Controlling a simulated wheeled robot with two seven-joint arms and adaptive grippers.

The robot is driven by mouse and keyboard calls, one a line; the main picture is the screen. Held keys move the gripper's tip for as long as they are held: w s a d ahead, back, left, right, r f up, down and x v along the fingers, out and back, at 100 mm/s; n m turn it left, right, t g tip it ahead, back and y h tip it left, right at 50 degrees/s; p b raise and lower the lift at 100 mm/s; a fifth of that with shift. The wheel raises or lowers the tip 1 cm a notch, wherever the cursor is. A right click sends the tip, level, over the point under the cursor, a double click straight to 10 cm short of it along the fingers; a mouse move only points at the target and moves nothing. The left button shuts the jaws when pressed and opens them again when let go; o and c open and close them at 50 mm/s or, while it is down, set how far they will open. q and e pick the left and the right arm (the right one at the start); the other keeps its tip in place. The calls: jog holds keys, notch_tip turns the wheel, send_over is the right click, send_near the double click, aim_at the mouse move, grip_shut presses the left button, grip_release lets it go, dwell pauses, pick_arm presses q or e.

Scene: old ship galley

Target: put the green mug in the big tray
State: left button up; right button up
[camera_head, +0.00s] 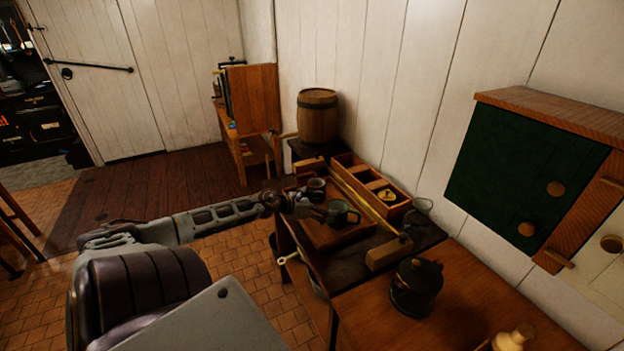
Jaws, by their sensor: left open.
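The green mug (343,214) is a small grey-green cup in the middle of the view, at or over a shallow wooden tray (330,241) on the dark table. My left arm reaches in from the left, and its open gripper (318,212) is just left of the green mug. I cannot tell whether the fingers touch it, or whether the mug rests on the tray floor. A second, darker mug (316,187) stands just behind the gripper. My right gripper is out of view.
A compartmented wooden box (375,188) lies behind the tray along the wall. A wooden block (388,253) and a dark kettle (416,285) stand to the right. A barrel (318,117) stands at the back. The orange-brown tabletop (455,318) at front right has free room.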

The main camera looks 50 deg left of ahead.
pick_arm(q)
jog(key=shift+v, duration=2.65)
